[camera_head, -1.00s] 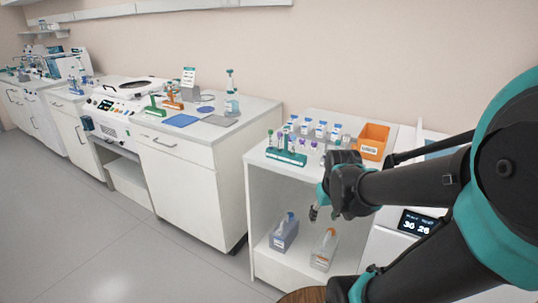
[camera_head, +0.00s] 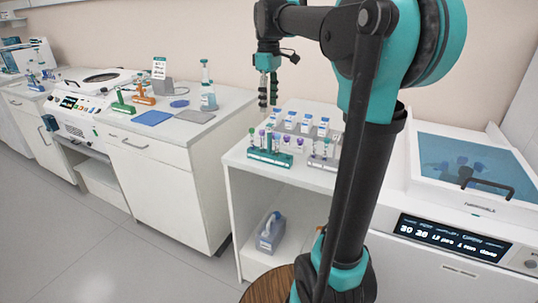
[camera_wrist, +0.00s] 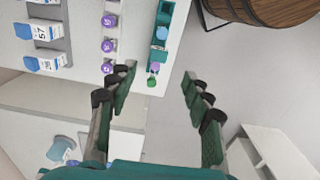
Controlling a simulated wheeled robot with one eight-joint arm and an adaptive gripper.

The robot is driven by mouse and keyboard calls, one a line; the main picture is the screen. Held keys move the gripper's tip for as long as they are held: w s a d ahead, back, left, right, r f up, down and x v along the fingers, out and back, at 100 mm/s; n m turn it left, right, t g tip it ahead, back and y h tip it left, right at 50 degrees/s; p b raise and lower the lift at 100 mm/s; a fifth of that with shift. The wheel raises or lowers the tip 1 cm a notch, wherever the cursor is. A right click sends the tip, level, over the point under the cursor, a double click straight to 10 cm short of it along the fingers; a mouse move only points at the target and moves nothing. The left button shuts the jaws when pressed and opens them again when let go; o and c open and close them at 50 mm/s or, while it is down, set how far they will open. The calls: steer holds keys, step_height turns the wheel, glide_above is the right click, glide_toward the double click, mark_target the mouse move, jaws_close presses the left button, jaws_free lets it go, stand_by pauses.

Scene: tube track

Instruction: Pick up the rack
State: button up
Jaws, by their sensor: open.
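A teal rack (camera_head: 270,157) holding capped tubes stands upright at the front edge of the white cabinet top. A grey rack (camera_head: 322,162) with tubes stands to its right, partly hidden by my arm. My gripper (camera_head: 268,104) points down above and behind the teal rack in the head view, open and empty. In the wrist view the teal rack (camera_wrist: 177,14) lies beyond the fingertips. The end of its row, with a purple and a green cap, shows between the open fingers (camera_wrist: 158,75). No contact shows.
Blue-capped bottles (camera_head: 307,124) stand behind the teal rack; they also show in the wrist view (camera_wrist: 40,32). Purple-capped tubes (camera_wrist: 107,45) are close beside it. A blue-lidded machine (camera_head: 470,165) is on the right. A jug (camera_head: 269,232) sits on the shelf below.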

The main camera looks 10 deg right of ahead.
glide_toward(269, 152)
steer(key=f, duration=0.2)
steer(key=w+f, duration=0.1)
steer(key=f, duration=0.2)
steer(key=shift+w+d, duration=0.1)
steer(key=shift+d, duration=0.05)
jaws_close()
stand_by(0.4)
